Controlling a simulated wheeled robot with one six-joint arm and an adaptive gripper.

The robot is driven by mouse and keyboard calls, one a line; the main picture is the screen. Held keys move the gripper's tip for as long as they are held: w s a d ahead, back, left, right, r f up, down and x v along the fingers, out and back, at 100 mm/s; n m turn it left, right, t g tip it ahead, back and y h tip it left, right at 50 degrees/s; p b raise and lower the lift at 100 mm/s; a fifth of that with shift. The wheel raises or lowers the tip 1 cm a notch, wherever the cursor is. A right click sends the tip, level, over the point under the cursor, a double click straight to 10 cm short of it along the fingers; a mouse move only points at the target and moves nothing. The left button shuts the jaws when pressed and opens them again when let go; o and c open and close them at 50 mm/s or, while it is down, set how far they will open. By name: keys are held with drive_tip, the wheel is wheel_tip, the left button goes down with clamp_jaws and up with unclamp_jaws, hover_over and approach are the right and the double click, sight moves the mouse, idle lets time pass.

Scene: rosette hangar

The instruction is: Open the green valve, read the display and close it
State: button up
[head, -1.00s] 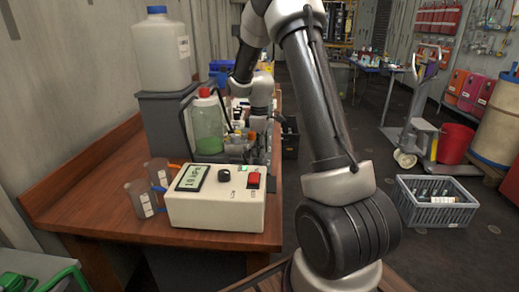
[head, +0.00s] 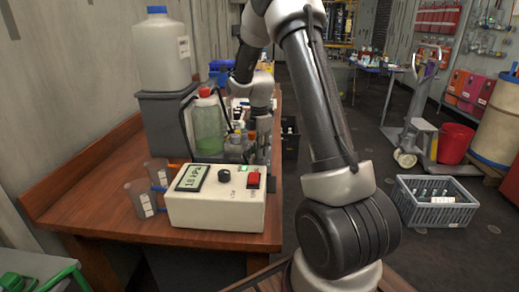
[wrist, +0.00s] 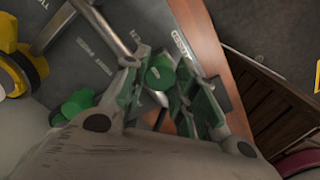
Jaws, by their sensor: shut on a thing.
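In the wrist view, my gripper (wrist: 160,78) has its two green-padded fingers on either side of a green valve knob (wrist: 160,72) and is shut on it. A second green part (wrist: 76,104) shows left of the fingers. In the head view my arm reaches over the bench to the bottles, and the fingertips and valve are hidden there. The cream box on the bench carries a display (head: 192,178) that seems to read 10 kPa; the digits are small. How far the valve is turned cannot be told.
The cream box (head: 212,212) also has a black knob and a red switch. Two beakers (head: 140,198) stand left of it. A grey crate (head: 436,205) is on the floor at right.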

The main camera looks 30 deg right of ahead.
drive_tip(key=shift+n, duration=0.6)
drive_tip(key=o, duration=1.1)
drive_tip(key=shift+c, duration=0.2)
drive_tip(key=shift+r, duration=0.1)
wheel_tip(320, 180, up, 12)
